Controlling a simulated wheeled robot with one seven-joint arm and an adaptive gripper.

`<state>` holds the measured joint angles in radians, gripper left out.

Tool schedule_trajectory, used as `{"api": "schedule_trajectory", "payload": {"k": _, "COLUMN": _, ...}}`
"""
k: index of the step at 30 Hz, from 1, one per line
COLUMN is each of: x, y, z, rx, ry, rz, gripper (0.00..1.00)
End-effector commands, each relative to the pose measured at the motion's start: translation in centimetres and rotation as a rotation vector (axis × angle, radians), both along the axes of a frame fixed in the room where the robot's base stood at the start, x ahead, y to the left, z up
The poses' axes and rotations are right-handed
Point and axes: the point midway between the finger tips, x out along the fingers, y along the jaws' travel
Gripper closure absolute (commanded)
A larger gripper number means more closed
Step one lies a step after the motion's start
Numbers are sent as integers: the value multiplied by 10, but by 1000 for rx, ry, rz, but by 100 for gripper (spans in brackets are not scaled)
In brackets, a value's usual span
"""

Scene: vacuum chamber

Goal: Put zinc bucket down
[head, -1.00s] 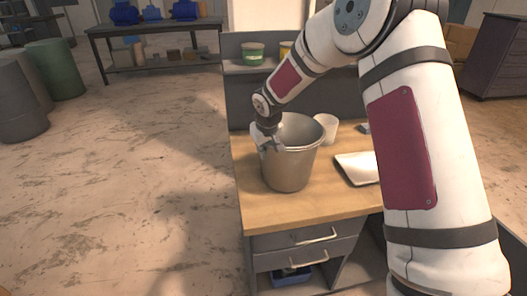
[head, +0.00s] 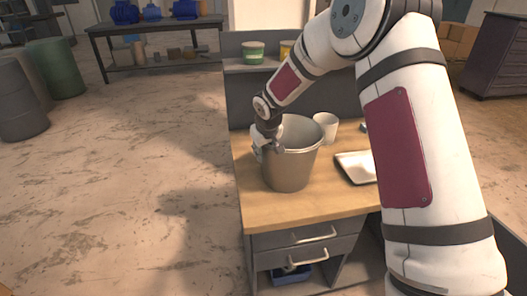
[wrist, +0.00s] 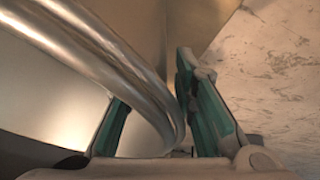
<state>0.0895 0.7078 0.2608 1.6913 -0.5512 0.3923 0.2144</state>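The zinc bucket (head: 291,168) stands upright on the wooden top of the workbench (head: 318,208), near its left side. My gripper (head: 270,146) is at the left part of the bucket's rim, pointing down. In the wrist view, the bucket's rim (wrist: 120,75) runs between the two teal fingers of my gripper (wrist: 160,105). The fingers are spread, with a gap between the left finger and the rim. The rim passes close to the right finger; I cannot tell whether they touch.
A white mug (head: 326,126) stands behind the bucket's right side. A white tray (head: 357,168) lies to the right. A shelf with a green tub (head: 253,53) rises at the back. Bare bench top lies in front of the bucket. My arm covers the bench's right part.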

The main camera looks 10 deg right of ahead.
Motion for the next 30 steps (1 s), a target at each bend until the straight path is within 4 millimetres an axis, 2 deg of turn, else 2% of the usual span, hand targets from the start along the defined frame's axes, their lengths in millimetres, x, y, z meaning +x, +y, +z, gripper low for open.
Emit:
{"api": "schedule_trajectory", "payload": {"k": 5, "x": -6, "y": 0, "z": 19, "rx": 0, "ry": -5, "rz": 0, "gripper": 75}}
{"api": "schedule_trajectory", "payload": {"k": 18, "x": -40, "y": 0, "z": 95, "rx": 0, "ry": -3, "rz": -1, "gripper": 75}}
{"api": "schedule_trajectory", "payload": {"k": 22, "x": -46, "y": 0, "z": 107, "rx": 0, "ry": -2, "rz": -1, "gripper": 75}}
{"api": "schedule_trajectory", "payload": {"k": 30, "x": -52, "y": -1, "z": 116, "rx": -4, "ry": -3, "rz": -2, "gripper": 75}}
